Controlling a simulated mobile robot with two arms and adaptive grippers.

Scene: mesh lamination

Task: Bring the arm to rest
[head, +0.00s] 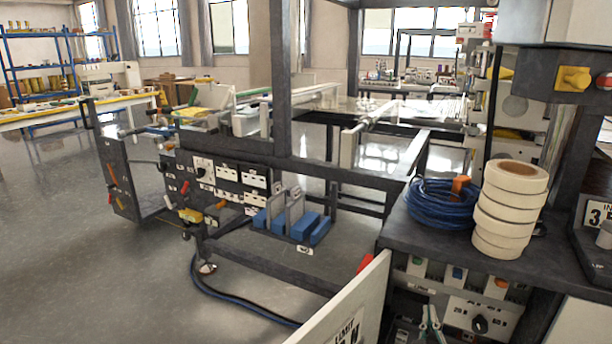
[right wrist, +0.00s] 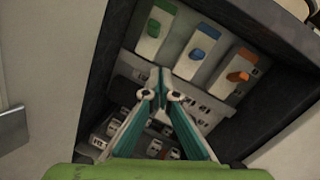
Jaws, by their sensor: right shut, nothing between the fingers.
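My right gripper (head: 431,312) shows at the bottom of the head view, low in front of the dark control cabinet. In the right wrist view its two teal fingers (right wrist: 161,97) meet at the tips, with nothing between them. The tips point at the cabinet's switch panel (right wrist: 190,105); I cannot tell whether they touch it. My left gripper is not in the head view.
The panel carries a green (right wrist: 154,28), a blue (right wrist: 197,54) and an orange switch (right wrist: 238,77). On the cabinet top stand a stack of cream tape rolls (head: 508,215) and a blue hose coil (head: 440,203). A white panel (head: 350,305) stands left of the gripper. Open floor (head: 70,240) lies far left.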

